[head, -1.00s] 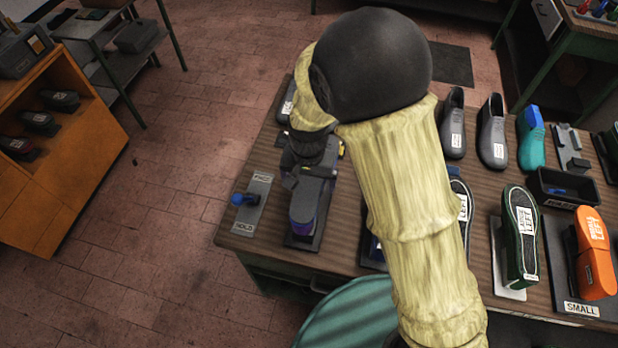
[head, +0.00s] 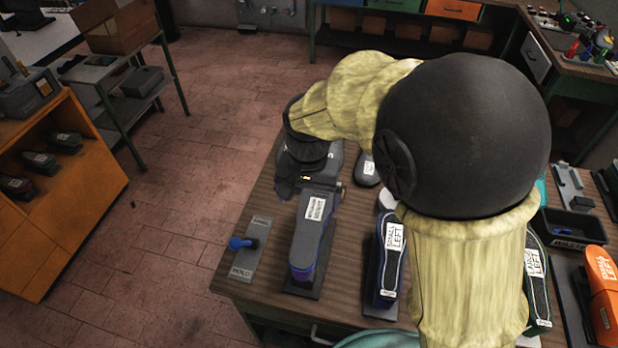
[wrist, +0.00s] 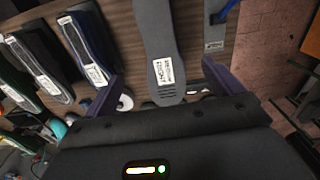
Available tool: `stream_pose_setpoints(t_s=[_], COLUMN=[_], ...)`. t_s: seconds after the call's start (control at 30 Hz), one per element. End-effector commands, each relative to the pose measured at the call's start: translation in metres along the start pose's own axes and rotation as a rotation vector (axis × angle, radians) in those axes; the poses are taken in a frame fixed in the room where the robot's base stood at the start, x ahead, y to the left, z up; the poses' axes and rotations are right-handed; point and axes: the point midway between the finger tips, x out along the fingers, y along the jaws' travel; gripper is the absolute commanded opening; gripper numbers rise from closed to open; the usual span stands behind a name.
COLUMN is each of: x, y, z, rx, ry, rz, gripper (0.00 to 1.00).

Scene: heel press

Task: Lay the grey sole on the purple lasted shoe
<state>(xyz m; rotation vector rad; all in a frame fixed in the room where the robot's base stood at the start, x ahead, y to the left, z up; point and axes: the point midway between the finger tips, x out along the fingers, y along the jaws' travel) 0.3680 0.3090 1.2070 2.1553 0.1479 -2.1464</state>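The grey sole (head: 314,228) with a white label lies lengthwise on top of the purple lasted shoe (head: 301,272), whose purple shows only at the near end. In the wrist view the sole (wrist: 157,40) fills the middle and hides the shoe. My gripper (wrist: 163,76) is open, with one finger on each side of the sole's labelled end and a gap on both sides. In the head view my gripper (head: 308,183) is at the far end of the sole. Whether the sole touches the shoe all along is not clear.
A HOLD plate (head: 247,262) with a blue knob is left of the shoe. A blue shoe (head: 387,262) with a labelled sole stands to the right. A green shoe (head: 538,275), an orange shoe (head: 601,300) and a dark bin (head: 572,226) are further right.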

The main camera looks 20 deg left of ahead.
Motion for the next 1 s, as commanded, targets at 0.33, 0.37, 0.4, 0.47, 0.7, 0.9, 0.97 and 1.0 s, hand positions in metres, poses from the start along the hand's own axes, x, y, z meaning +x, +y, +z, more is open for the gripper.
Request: stream_pose_setpoints(t_s=[0.33, 0.37, 0.4, 0.47, 0.7, 0.9, 0.97, 1.0], x=[-0.058, -0.061, -0.063, -0.065, -0.065, -0.065, -0.065, -0.065], y=[0.001, 0.001, 0.001, 0.001, 0.001, 0.0, 0.0, 0.0], z=[-0.001, -0.001, -0.001, -0.001, 0.0, 0.0, 0.0, 0.0], rx=[0.002, 0.002, 0.002, 0.002, 0.001, 0.0, 0.0, 0.0], ry=[0.002, 0.001, 0.001, 0.0, -0.001, -0.001, -0.001, -0.001], rz=[-0.001, 0.0, 0.0, 0.0, 0.001, 0.001, 0.001, 0.001], gripper=[0.92, 0.92, 0.92, 0.92, 0.92, 0.92, 0.92, 0.92])
